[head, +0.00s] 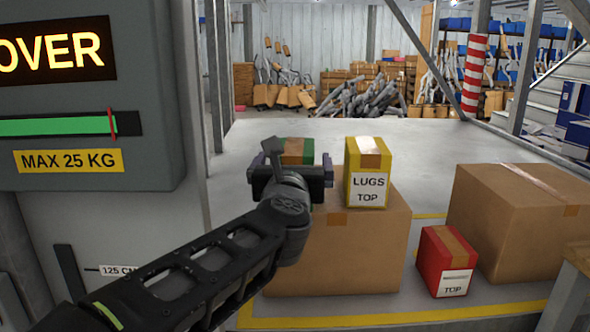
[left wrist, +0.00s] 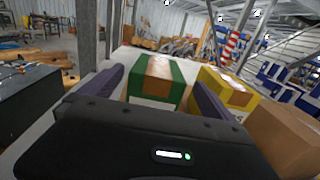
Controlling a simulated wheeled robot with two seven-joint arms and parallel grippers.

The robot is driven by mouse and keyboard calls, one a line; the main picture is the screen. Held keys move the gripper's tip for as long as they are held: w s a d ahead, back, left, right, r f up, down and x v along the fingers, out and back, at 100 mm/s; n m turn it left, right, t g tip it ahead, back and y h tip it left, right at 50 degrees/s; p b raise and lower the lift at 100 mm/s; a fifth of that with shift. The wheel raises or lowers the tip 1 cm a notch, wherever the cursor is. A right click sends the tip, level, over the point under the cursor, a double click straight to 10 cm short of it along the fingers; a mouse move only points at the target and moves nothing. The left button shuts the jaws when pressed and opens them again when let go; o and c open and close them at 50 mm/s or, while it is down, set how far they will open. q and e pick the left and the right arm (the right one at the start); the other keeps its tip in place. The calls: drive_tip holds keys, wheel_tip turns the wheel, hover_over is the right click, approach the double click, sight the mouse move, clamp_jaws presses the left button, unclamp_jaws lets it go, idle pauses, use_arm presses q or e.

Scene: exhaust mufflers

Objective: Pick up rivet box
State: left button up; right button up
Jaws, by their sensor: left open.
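A green box (head: 297,148) with a brown tape strip stands on a large brown carton, mostly hidden behind my left gripper (head: 292,168). In the left wrist view the green box (left wrist: 158,80) sits between the two spread fingers of my open gripper (left wrist: 157,88). Gaps seem to show on both sides, but I cannot tell whether a finger touches it. No name can be read on the green box, so I cannot confirm it is the rivet box. My right gripper is not in view.
A yellow box (head: 367,172) marked LUGS stands close right of the green one on the brown carton (head: 362,245). A red box (head: 446,261) and another carton (head: 520,215) are further right. A grey scale panel (head: 90,95) stands left.

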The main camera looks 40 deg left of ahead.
sight(294, 146)
use_arm(q)
drive_tip(key=shift+s, duration=0.1)
drive_tip(key=shift+x, duration=1.4)
drive_tip(key=shift+d, duration=0.1)
drive_tip(key=shift+s, duration=0.1)
drive_tip(key=shift+w+a+p, duration=0.25)
drive_tip(key=shift+w+p, duration=0.1)
drive_tip(key=shift+p, duration=0.05)
drive_tip(key=p+x, duration=0.1)
drive_tip(key=x, duration=0.2)
drive_tip(key=shift+w+a, duration=0.2)
drive_tip(key=shift+a, duration=0.05)
drive_tip(key=shift+w+a+p, duration=0.2)
drive_tip(key=shift+w+p, duration=0.1)
drive_tip(key=shift+w, duration=0.15)
